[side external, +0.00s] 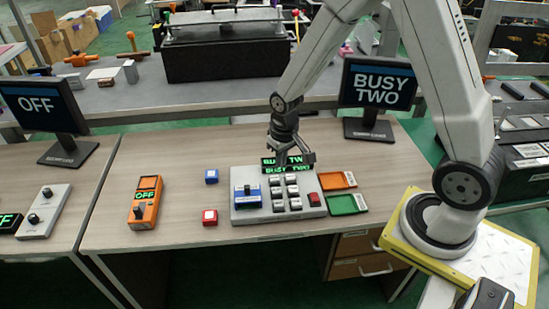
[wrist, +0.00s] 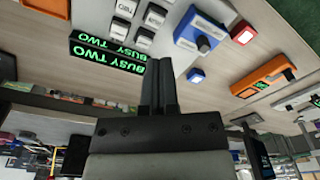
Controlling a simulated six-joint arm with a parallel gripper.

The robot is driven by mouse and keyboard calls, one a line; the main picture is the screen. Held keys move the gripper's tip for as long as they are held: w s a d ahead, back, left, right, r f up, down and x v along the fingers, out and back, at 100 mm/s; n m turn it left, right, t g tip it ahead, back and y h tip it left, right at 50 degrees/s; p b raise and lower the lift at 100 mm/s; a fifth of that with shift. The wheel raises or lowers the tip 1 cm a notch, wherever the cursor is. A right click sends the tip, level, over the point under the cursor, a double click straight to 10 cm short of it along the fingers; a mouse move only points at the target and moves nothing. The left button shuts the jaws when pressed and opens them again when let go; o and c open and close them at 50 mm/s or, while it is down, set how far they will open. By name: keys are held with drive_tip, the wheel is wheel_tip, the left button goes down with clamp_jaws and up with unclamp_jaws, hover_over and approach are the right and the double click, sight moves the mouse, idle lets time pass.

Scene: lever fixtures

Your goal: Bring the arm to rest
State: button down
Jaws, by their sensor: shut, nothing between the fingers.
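My gripper (side external: 296,159) is over the back of the grey control panel (side external: 239,215), by the small display reading "BUSY TWO" (side external: 268,163). In the wrist view my gripper (wrist: 159,62) has its fingers together with nothing between them. The panel carries several white-topped keys (side external: 291,179), a blue unit with a dark knob (side external: 247,196) and a red button (side external: 314,199). The display also shows upside down in the wrist view (wrist: 108,48). I cannot tell whether my gripper touches the panel or display.
A blue block (side external: 211,176) and a red block (side external: 210,217) lie left of the panel, near an orange "OFF" box (side external: 145,201). Orange (side external: 337,180) and green (side external: 347,204) trays lie at right. Monitors read "OFF" (side external: 40,104) and "BUSY TWO" (side external: 379,88). Bare tabletop lies at front left.

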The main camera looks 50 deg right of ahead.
drive_tip(key=s+a+r+n+t, duration=0.1)
drive_tip(key=s+a+r+n, duration=0.1)
drive_tip(key=s+r, duration=0.5)
drive_tip(key=shift+s+a+r+t, duration=0.3)
drive_tip(key=shift+s+a+t, duration=0.15)
drive_tip(key=shift+s, duration=0.8)
